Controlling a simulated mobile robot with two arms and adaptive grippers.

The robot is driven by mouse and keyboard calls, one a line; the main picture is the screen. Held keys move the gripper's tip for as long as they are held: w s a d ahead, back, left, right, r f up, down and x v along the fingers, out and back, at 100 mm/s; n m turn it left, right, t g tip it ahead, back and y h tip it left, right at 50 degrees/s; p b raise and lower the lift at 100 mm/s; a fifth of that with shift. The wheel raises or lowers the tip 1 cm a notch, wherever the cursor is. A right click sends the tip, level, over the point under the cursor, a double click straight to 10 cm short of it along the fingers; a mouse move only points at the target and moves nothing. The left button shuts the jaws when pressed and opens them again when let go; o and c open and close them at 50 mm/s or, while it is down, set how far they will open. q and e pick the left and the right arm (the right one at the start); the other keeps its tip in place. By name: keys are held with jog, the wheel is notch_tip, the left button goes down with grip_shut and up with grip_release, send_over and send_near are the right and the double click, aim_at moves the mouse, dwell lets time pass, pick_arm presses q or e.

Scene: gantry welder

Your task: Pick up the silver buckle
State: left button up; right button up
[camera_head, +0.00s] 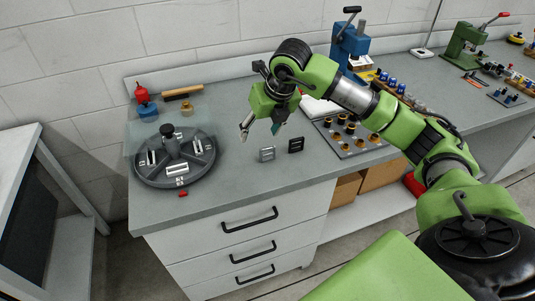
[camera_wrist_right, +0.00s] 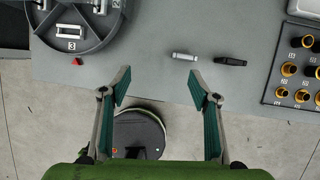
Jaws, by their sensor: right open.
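The silver buckle (camera_head: 267,154) stands on the grey bench top, left of a similar black buckle (camera_head: 296,145). In the right wrist view the silver buckle (camera_wrist_right: 185,56) lies beyond and between the fingertips, nearer the right finger, with the black buckle (camera_wrist_right: 230,61) to its right. My right gripper (camera_head: 260,130) is open and empty above the bench, just left of and above the silver buckle. Its two teal-padded fingers (camera_wrist_right: 160,90) are spread wide in the wrist view. My left gripper is not in view.
A round dark fixture (camera_head: 147,178) with numbered slots stands at left, with a small red piece (camera_head: 183,194) before it. A tray of round parts (camera_head: 345,143) lies right of the buckles. A blue press (camera_head: 347,42) stands behind. The bench's front strip is clear.

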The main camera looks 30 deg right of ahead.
jog(key=d+h, duration=0.2)
jog(key=d, duration=0.2)
jog(key=p, duration=0.2)
send_near(267, 148)
jog(key=w+d+x, duration=0.1)
jog(key=x, duration=0.4)
jog(key=shift+f+m+y, duration=0.3)
jog(key=shift+m, duration=0.1)
jog(key=f, duration=0.1)
jog(key=f+p, duration=0.2)
jog(key=shift+w+a+f, duration=0.1)
jog(key=shift+w+f, duration=0.15)
jog(key=shift+w, duration=0.05)
jog(key=shift+w+f, duration=0.25)
jog(key=shift+f, duration=0.25)
jog(key=c, duration=1.2)
